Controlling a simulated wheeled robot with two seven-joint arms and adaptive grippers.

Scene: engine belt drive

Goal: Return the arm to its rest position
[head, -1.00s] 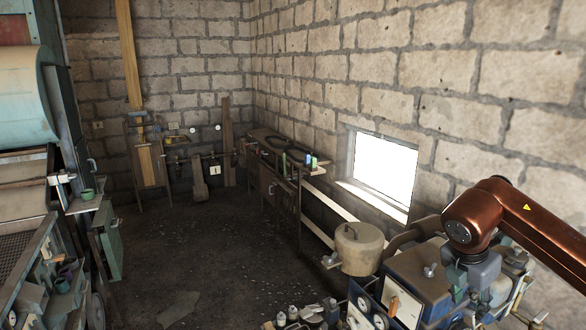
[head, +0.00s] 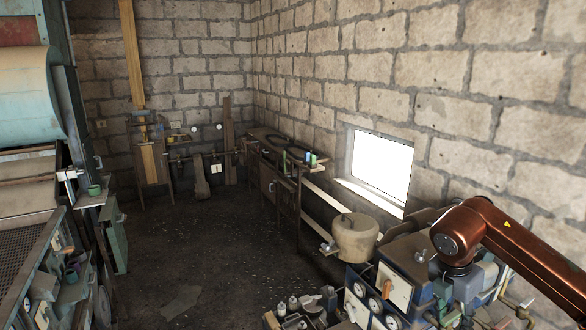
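My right arm (head: 505,235) is copper-coloured and comes in from the right edge. Its rounded joint (head: 459,232) is in front of and above the engine (head: 400,265), a blue and grey machine with round gauges at the lower right. Only a dark part shows below that joint. My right gripper's fingers cannot be made out against the engine's clutter. No held object can be seen. My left arm and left gripper are not in view.
A beige rounded tank (head: 354,236) stands left of the engine, below the bright window (head: 381,168). A large machine (head: 28,95) fills the left side. A workbench (head: 280,165) stands along the right wall.

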